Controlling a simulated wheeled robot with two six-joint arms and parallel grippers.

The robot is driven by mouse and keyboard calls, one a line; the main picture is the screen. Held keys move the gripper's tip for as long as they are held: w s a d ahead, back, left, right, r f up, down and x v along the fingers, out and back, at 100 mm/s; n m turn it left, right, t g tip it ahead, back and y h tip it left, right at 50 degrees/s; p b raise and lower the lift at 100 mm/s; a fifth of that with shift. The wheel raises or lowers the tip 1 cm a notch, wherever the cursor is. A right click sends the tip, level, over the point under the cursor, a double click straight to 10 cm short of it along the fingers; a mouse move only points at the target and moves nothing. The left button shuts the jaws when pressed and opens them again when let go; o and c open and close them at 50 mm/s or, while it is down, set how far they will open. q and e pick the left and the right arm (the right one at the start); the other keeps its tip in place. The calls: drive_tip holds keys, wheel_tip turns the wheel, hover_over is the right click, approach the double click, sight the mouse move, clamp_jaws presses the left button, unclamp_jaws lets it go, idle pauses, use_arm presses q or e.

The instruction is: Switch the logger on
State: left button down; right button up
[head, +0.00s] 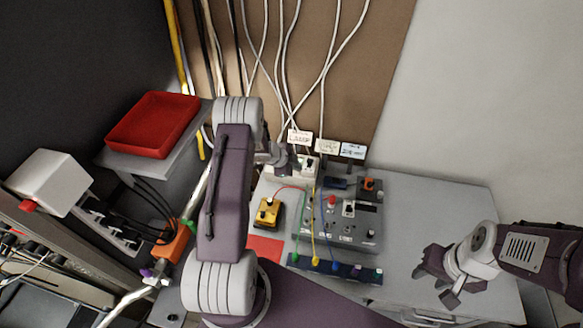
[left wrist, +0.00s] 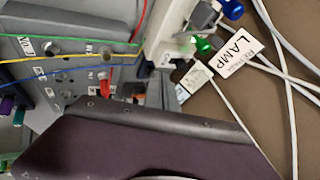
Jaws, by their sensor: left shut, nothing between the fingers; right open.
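My left gripper (head: 284,163) is shut and empty at the back of the bench. It is close to a white socket block (head: 309,168) with plugs and tagged cords; I cannot tell whether it touches. In the left wrist view a fingertip (left wrist: 165,92) shows beside the white block (left wrist: 170,38). White cord tags hang behind it; one tag (head: 300,137) reads LAMP, and it also shows in the left wrist view (left wrist: 238,51). The other tags are too blurred to read, so I cannot tell which is the logger's. My right gripper (head: 448,283) is open and empty.
A grey control box (head: 300,226) with knobs, switches and leads stands on the bench in front of the block. A yellow box (head: 268,212) is to its left. A red tray (head: 152,125) sits further left. The bench's right side (head: 435,205) is clear.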

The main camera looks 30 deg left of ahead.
use_arm(q)
drive_tip(key=w+d+r+t+b, duration=0.1)
drive_tip(key=d+r+b, duration=0.2)
drive_tip(key=d+r, duration=0.3)
drive_tip(key=w+d+r+t+b, duration=0.1)
drive_tip(key=d+r+b, duration=0.25)
drive_tip(key=r, duration=0.45)
drive_tip(key=s+f+n+g+y, duration=0.1)
drive_tip(key=s+n, duration=0.3)
drive_tip(key=s, duration=0.5)
drive_tip(key=s+d+f+n+g+y, duration=0.1)
drive_tip(key=s+f+n+g, duration=0.2)
drive_tip(key=s, duration=0.6)
drive_tip(key=s+f+n+g, duration=0.2)
drive_tip(key=s+n+g, duration=0.1)
drive_tip(key=s+n, duration=0.4)
drive_tip(key=s, duration=0.3)
drive_tip(key=shift+d+f+g+y+b, duration=0.2)
drive_tip(key=shift+d+g+y+b, duration=0.1)
drive_tip(key=shift+y, duration=0.1)
use_arm(e)
wheel_tip(320, 180, down, 7)
drive_tip(key=shift+w+f, duration=0.2)
drive_tip(key=shift+w, duration=0.05)
